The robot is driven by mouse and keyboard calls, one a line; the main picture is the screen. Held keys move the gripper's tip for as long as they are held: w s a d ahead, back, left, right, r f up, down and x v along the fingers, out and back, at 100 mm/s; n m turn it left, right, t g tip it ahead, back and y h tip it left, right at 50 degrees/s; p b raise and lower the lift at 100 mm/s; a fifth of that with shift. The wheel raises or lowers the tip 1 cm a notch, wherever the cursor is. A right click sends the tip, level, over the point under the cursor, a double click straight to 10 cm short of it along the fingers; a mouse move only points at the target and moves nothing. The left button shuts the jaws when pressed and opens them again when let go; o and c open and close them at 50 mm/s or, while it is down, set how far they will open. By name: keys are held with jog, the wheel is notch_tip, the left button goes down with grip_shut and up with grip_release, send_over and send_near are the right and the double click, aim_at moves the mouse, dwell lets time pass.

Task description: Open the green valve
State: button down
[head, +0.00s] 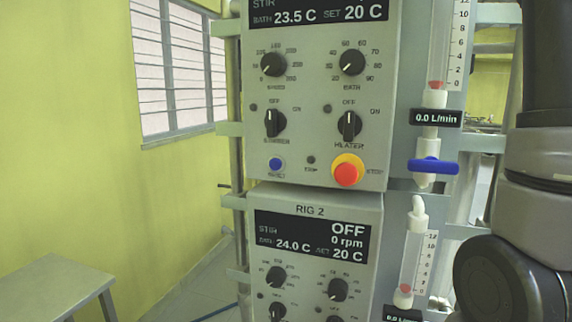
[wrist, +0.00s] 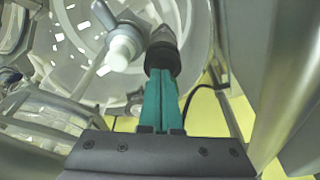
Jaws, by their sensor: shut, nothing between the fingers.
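No green valve can be made out in either view. The only coloured valve handle is a blue one (head: 432,166), lying level below the upper flow meter in the head view. My gripper (wrist: 161,78) shows in the wrist view with its two teal fingers shut together and empty. A dark rounded part (wrist: 163,52) appears at the fingertips; I cannot tell whether they touch it. A white outlet fitting (wrist: 122,46) with a grey lever (wrist: 104,14) is just left of the fingertips. My gripper is outside the head view.
An upper control box (head: 318,100) with knobs and a red stop button (head: 346,171) stands above a second box marked RIG 2 (head: 312,211). Clear glassware (wrist: 45,120) and metal posts (wrist: 285,85) crowd around my gripper. A grey stool (head: 57,280) stands at lower left.

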jog(key=shift+w+d, duration=0.25)
jog(key=shift+w, duration=0.15)
dwell(0.4)
jog(key=w+a+v, duration=0.1)
jog(key=v, duration=0.4)
jog(key=shift+s+d+r, duration=0.25)
jog(key=shift+d+r, duration=0.2)
jog(key=shift+r, duration=0.1)
notch_tip(320, 180, down, 6)
jog(key=s+a, duration=0.2)
jog(key=shift+a, duration=0.4)
dwell(0.4)
jog(key=shift+w, duration=0.2)
dwell(0.5)
